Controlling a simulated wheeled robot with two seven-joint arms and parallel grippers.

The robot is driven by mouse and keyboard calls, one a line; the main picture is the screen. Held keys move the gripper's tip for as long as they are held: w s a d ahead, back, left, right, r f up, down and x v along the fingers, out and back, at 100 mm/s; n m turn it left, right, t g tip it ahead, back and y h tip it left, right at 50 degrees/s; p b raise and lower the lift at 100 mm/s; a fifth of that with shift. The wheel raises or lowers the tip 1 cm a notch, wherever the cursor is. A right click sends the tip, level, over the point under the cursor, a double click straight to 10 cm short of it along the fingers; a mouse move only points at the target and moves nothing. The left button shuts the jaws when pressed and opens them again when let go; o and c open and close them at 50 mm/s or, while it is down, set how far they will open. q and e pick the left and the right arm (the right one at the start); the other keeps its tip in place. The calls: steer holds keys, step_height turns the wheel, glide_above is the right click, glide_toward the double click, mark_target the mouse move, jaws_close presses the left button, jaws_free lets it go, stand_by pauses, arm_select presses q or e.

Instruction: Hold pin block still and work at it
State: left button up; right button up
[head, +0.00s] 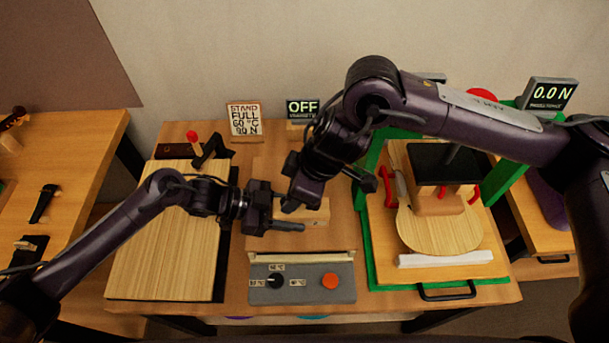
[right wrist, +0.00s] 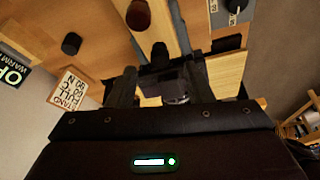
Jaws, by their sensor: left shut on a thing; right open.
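The pin block (head: 317,212), a pale wooden block, lies on the middle of the bench and is partly hidden by my grippers. My left gripper (head: 296,216) reaches in from the left and is shut on its left end. My right gripper (head: 330,192) is open and hangs just above and behind the block. In the right wrist view the open right fingers (right wrist: 163,92) have my dark left gripper between and beyond them. A pale wooden strip with dark brown round parts shows there too; I cannot tell whether it is the block.
A grey control panel (head: 318,290) with a black knob and orange button lies in front. A pale board (head: 150,250) lies at left. A green-framed press (head: 373,235) with a violin-shaped plate (head: 430,236) stands at right.

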steer(key=shift+x, duration=1.7)
jaws_close()
